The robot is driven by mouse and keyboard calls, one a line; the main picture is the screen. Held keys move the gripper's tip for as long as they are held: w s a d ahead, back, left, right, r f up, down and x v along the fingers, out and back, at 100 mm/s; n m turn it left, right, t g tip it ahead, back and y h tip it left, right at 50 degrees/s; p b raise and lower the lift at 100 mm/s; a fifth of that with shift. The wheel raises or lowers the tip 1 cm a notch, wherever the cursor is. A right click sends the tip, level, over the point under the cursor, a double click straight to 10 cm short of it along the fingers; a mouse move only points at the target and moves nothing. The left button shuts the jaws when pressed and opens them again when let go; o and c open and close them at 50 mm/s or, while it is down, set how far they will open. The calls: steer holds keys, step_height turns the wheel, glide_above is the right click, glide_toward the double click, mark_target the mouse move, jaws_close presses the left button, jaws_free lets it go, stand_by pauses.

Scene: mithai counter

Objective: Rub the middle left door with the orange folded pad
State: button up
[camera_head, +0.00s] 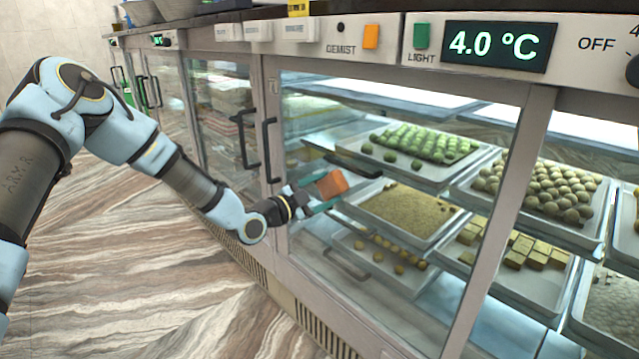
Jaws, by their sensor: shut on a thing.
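My gripper (322,192) is shut on the orange folded pad (331,184), which sticks out from its teal fingers. The pad is in front of the near large glass door (300,120), close to its left side and right of its black handle (268,150). I cannot tell whether the pad touches the glass. A narrower-looking glass door (220,125) lies to the left, with its own black handle (243,140). The picture does not mark which door is the middle left one.
Behind the glass are trays of green sweets (425,143), round sweets (540,190) and yellow squares (520,248). A control strip with a 4.0 °C display (499,46) runs above the doors. More doors with handles (150,90) stand farther left. The striped floor (150,260) is clear.

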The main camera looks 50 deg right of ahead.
mark_target(340, 188)
steer(key=shift+s+p, duration=1.15)
steer(key=shift+s, duration=1)
steer(key=shift+a+r+p, duration=0.1)
steer(key=shift+r+p, duration=0.8)
steer(key=shift+p, duration=0.15)
steer(key=shift+w+f+p, duration=0.15)
steer(key=shift+w+p, duration=0.35)
steer(key=shift+w, duration=2.3)
steer(key=shift+w+d, duration=0.2)
steer(key=shift+w, duration=1.2)
steer(key=shift+w+d, duration=0.2)
steer(key=shift+w, duration=1.2)
steer(key=shift+r+p, duration=0.85)
steer(key=shift+r, duration=0.15)
steer(key=shift+s+a+p, duration=0.15)
steer(key=shift+s+p, duration=0.85)
steer(key=shift+s, duration=0.2)
steer(key=shift+s+a+f+p, duration=0.15)
steer(key=shift+s+p, duration=0.4)
steer(key=shift+s, duration=0.2)
steer(key=shift+s+p, duration=2.5)
steer(key=shift+s, duration=1.1)
